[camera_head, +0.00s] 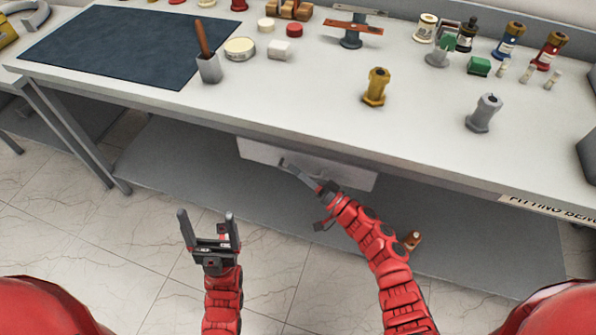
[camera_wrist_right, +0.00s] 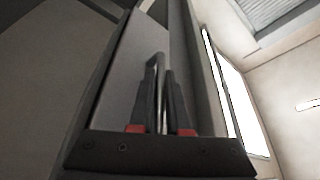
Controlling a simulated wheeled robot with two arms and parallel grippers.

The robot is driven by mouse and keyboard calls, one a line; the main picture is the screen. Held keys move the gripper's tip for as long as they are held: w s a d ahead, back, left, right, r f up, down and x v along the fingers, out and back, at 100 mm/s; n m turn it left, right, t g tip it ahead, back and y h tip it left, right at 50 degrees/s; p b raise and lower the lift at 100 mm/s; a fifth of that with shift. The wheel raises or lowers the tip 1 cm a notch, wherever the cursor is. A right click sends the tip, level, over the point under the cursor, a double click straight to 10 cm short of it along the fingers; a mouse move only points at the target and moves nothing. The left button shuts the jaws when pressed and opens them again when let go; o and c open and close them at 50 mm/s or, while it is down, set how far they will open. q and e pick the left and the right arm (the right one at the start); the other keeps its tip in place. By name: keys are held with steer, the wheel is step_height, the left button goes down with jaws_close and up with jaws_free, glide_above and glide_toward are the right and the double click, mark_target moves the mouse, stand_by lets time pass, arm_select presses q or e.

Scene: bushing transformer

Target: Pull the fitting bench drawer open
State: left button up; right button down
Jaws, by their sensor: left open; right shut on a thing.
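The fitting bench (camera_head: 420,140) is a long pale table with a label on its right front edge. Its drawer (camera_head: 345,176) has a light grey front under the bench top, and the front looks close to the bench edge. How far it stands out I cannot tell. My right gripper (camera_head: 287,164) is at the drawer front. In the right wrist view its fingers (camera_wrist_right: 164,95) are shut on a thin metal bar handle (camera_wrist_right: 155,75) on the drawer front. My left gripper (camera_head: 207,222) is open and empty, above the floor in front of the bench.
A dark mat (camera_head: 120,45), a cup with a brown-handled tool (camera_head: 209,66), a gold fitting (camera_head: 375,87) and a grey fitting (camera_head: 484,113) stand on the bench. Several bushings stand at the back right. A lower shelf (camera_head: 190,165) runs below. Tiled floor lies in front.

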stand_by(0.6)
steer(key=s+a+p, duration=0.4)
steer(key=s, duration=0.8)
steer(key=s+a+p, duration=0.4)
steer(key=s+p, duration=0.1)
steer(key=s, duration=0.8)
steer(key=c, duration=1.2)
jaws_free()
steer(key=shift+o, duration=0.2)
steer(key=b+v, duration=0.3)
steer(key=v, duration=1.4)
steer(key=shift+d, duration=0.15)
steer(key=shift+s+f, duration=0.1)
